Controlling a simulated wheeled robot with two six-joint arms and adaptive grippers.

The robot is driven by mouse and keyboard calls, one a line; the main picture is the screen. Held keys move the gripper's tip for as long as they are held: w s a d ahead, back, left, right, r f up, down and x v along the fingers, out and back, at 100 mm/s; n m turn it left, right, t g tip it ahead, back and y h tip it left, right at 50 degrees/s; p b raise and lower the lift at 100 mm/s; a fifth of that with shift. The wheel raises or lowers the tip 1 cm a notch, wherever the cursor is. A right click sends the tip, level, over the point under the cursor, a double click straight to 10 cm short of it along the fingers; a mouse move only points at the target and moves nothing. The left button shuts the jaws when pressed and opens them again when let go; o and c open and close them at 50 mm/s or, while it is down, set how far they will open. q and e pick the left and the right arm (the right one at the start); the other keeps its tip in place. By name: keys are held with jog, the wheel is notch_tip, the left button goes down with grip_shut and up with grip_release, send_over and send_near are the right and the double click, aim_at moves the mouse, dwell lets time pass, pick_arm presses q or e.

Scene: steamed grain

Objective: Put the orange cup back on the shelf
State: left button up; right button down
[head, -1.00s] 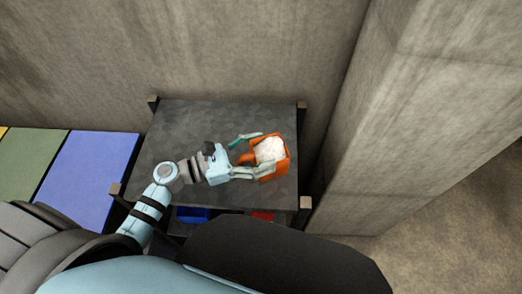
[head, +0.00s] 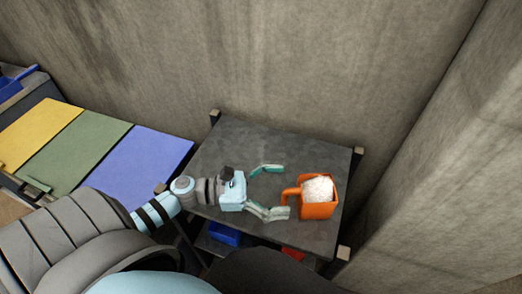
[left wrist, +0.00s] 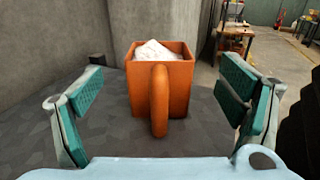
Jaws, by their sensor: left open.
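The orange cup (head: 319,210) stands upright on the top of the dark grey shelf (head: 262,142), near its right side. It is filled with white grain (head: 318,188). Its handle points toward my left gripper (head: 268,190). The left gripper is open, its fingers apart and just short of the cup, with the handle end near the fingertips. In the left wrist view the cup (left wrist: 177,88) stands between the two spread fingers and touches neither. My right gripper is not in view.
A blue bin (head: 224,233) and a red item (head: 292,253) sit on the level below. Yellow, green and blue panels (head: 140,165) lie to the left. A concrete wall (head: 290,60) stands behind, and another concrete face rises to the right.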

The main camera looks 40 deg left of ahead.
pick_arm(q)
jog(key=v, duration=0.5)
jog(key=shift+s+a, duration=0.1)
jog(key=shift+a, duration=0.1)
